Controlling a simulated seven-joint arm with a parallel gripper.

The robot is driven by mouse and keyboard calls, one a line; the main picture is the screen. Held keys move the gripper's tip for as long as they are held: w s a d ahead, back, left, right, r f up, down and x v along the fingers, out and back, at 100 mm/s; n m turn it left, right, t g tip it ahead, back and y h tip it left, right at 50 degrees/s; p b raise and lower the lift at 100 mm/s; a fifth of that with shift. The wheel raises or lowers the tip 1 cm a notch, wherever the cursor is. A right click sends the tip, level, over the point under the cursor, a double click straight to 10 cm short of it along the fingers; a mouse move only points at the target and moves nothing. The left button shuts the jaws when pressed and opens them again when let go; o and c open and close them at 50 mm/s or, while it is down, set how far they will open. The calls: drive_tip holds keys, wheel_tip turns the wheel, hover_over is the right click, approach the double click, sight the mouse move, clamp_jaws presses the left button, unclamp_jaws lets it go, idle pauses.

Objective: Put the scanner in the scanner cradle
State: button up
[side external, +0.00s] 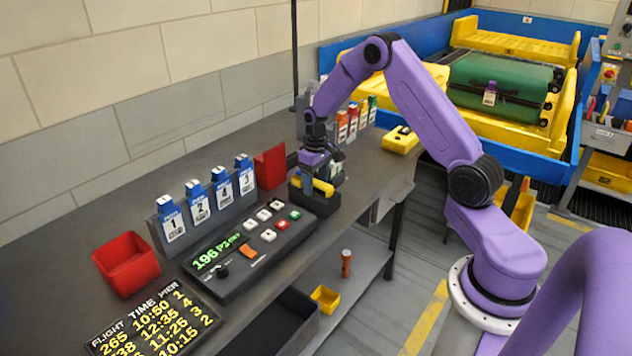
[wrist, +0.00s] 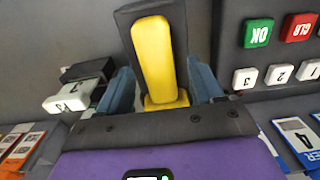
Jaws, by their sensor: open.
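The scanner, a yellow bar-like body (side external: 322,187), is at the dark block-shaped cradle (side external: 312,203) just past the far end of the keypad console. In the wrist view the scanner's yellow part (wrist: 154,60) lies between my fingers, with the dark block (wrist: 130,18) around its far end. My gripper (side external: 316,178) points down over it, and its blue-grey fingers (wrist: 160,88) stand apart, one on each side, with gaps visible. I cannot tell how deep the scanner sits in the cradle, as my gripper hides part of it.
The keypad console (side external: 250,250) is close beside the cradle. Numbered tag holders (side external: 205,205), a red bin (side external: 126,264) and a red panel (side external: 270,168) stand on the bench. A yellow block (side external: 400,140) is farther back. A green suitcase (side external: 500,80) lies on the conveyor.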

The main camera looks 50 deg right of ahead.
sight(316, 181)
wheel_tip(316, 181, up, 11)
drive_tip(key=s+a+r+n, duration=0.2)
drive_tip(key=s+a, duration=0.1)
drive_tip(key=a, duration=0.3)
drive_tip(key=s+a+r+n, duration=0.1)
drive_tip(key=s+a+r, duration=0.15)
drive_tip(key=a, duration=0.35)
drive_tip(key=s+a+r+n, duration=0.1)
drive_tip(key=s+a+n, duration=0.3)
drive_tip(key=s, duration=0.6)
drive_tip(key=s+a+r+n, duration=0.1)
drive_tip(key=s+a+n, duration=0.1)
drive_tip(key=s+a, duration=0.6)
drive_tip(key=s+d+f+n, duration=0.1)
drive_tip(key=s+d+n, duration=0.1)
drive_tip(key=s, duration=1)
drive_tip(key=shift+d+f+n, duration=0.15)
drive_tip(key=shift+d+n, duration=0.2)
drive_tip(key=shift+n, duration=0.45)
